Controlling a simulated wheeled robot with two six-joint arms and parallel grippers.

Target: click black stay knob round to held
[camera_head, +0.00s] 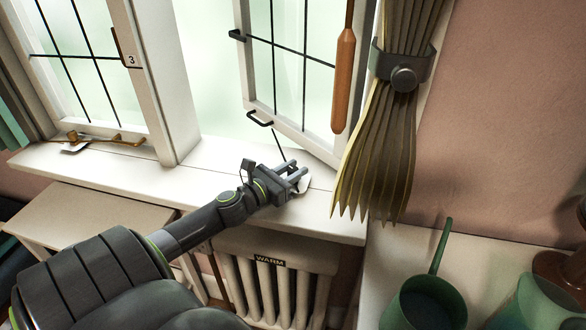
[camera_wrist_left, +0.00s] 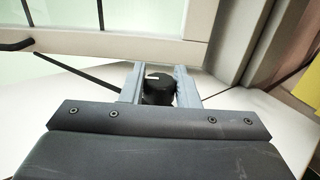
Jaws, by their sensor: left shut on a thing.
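The black stay knob (camera_wrist_left: 158,88) sits between the two fingers of my left gripper in the left wrist view. It is a short dark cylinder with a small white mark on top. My left gripper (camera_head: 297,174) is shut on it at the window sill. In the head view the fingers hide the knob. A thin dark stay rod (camera_head: 279,146) runs from the open casement (camera_head: 290,75) down toward the fingers. The rod also shows in the left wrist view (camera_wrist_left: 80,71), passing on both sides of the gripper. My right gripper is in neither view.
A tied olive curtain (camera_head: 383,150) hangs close to the right of the gripper. A wooden-handled tool (camera_head: 343,80) hangs before the casement. A radiator (camera_head: 272,272) labelled WARM stands below the sill (camera_head: 110,175). A green watering can (camera_head: 422,300) stands at lower right. Another stay (camera_head: 105,140) lies at left.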

